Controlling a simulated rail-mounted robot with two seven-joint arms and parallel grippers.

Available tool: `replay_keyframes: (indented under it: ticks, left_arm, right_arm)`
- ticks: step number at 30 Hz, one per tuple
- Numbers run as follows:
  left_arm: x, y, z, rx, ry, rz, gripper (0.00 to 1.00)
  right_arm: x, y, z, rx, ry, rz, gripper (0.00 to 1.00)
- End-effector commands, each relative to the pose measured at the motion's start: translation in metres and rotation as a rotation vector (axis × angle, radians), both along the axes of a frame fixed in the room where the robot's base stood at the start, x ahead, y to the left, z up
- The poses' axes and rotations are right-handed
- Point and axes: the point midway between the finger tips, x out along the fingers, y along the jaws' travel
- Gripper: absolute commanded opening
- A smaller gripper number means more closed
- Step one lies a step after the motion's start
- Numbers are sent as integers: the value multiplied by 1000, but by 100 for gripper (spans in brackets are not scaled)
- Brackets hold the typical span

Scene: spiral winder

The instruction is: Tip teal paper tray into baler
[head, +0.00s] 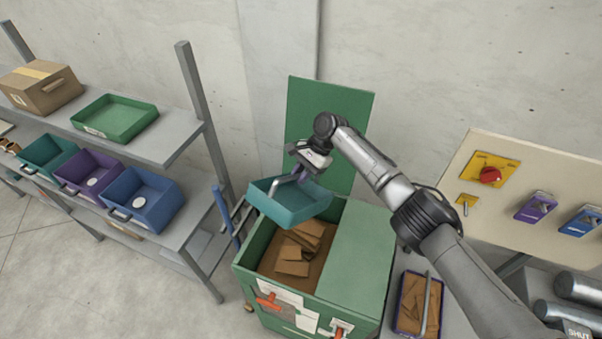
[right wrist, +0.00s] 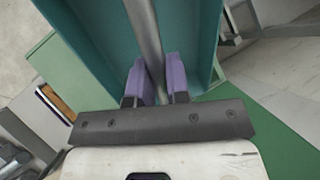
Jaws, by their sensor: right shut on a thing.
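The teal paper tray (head: 290,205) hangs above the open left part of the green baler (head: 368,250), roughly level or slightly tilted. Its inside looks empty in the part I can see. My right gripper (head: 300,172) is shut on the tray's grey bar handle; in the right wrist view its purple fingers (right wrist: 160,80) sit on both sides of the bar, with the teal tray (right wrist: 205,30) behind. Brown cardboard pieces (head: 297,250) lie inside the baler's opening. The baler's green lid (head: 325,115) stands upright behind. My left gripper is not in view.
A shelf at left holds a cardboard box (head: 42,87), a green tray (head: 115,118), and teal (head: 45,155), purple (head: 90,175) and blue (head: 140,197) bins. A purple tray with cardboard (head: 417,303) is right of the baler. A panel with a red knob (head: 490,175) stands at right.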

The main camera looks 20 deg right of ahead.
Motion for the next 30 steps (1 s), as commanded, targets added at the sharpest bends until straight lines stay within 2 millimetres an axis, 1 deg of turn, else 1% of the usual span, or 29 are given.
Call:
replay_keyframes:
  ticks: [1,4,8,12,21,30]
  left_arm:
    - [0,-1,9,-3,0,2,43]
    - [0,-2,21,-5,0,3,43]
    - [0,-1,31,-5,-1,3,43]
    - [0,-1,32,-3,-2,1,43]
    - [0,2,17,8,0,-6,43]
    - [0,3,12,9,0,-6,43]
  right_arm:
    - [-1,3,7,-18,-14,3,0]
    - [-4,8,12,-69,-40,5,0]
    - [-8,17,15,-159,-84,6,0]
    - [-13,27,17,-261,-137,7,0]
    - [-22,45,22,-446,-227,5,0]
    - [-25,51,27,-516,-259,2,0]
